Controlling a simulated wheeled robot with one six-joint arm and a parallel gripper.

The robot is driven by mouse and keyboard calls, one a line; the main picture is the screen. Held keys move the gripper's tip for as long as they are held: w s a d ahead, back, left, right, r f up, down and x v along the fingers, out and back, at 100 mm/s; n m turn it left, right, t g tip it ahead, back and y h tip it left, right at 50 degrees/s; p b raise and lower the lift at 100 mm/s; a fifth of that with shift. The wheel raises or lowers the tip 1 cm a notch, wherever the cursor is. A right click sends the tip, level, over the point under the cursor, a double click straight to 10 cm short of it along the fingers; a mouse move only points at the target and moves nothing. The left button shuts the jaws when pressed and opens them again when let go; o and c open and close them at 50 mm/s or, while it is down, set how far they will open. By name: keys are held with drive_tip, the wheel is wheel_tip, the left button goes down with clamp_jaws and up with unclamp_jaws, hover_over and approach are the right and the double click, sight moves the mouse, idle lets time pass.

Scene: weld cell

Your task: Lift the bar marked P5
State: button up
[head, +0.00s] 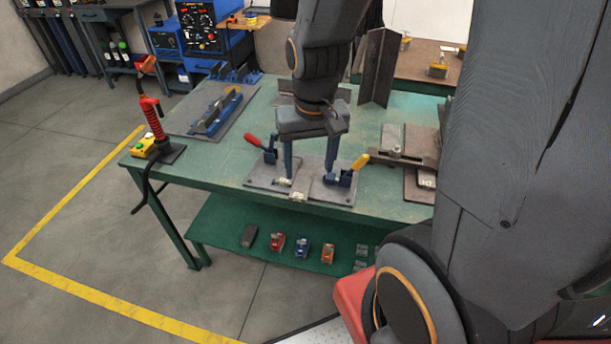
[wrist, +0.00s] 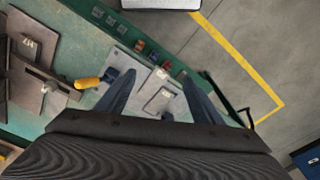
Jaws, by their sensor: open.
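My gripper (head: 310,170) points down over the front edge of the green workbench, with its two blue fingers apart and nothing seen gripped. In the wrist view my gripper (wrist: 160,78) straddles a grey flat piece (wrist: 158,100) with a small pale tag; the tag's mark is too small to read. Another pale tag (head: 298,197) shows at the bench's front edge in the head view. Two grey clamp plates lie under the fingers, one with a red-handled clamp (head: 258,145) and one with a yellow-handled clamp (head: 358,163). I cannot tell which piece is marked P5.
Tagged grey pieces (head: 427,179) lie right of the clamps, partly behind my arm. A blue fixture (head: 215,112) sits at the left on the bench (head: 215,165). An upright angled plate (head: 379,70) stands behind. A red-handled tool (head: 152,115) is at the left corner.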

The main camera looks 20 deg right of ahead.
sight(299, 192)
drive_tip(key=w+f+m, duration=0.2)
drive_tip(key=w+f, duration=0.1)
drive_tip(key=w+f+m+g, duration=0.1)
drive_tip(key=w+f+m, duration=0.2)
drive_tip(key=w+f, duration=0.1)
drive_tip(key=shift+w+d+f, duration=0.2)
drive_tip(key=shift+w+f, duration=0.05)
drive_tip(key=shift+w, duration=0.05)
drive_tip(key=shift+s+a+f+p, duration=0.1)
drive_tip(key=shift+f+p, duration=0.65)
drive_tip(key=shift+f, duration=1.25)
drive_tip(key=shift+s+a+f+p, duration=0.1)
drive_tip(key=shift+f+p, duration=0.65)
drive_tip(key=shift+f, duration=1.2)
drive_tip(key=shift+w, duration=0.1)
drive_tip(key=c, duration=1.1)
drive_tip(key=shift+r, duration=0.15)
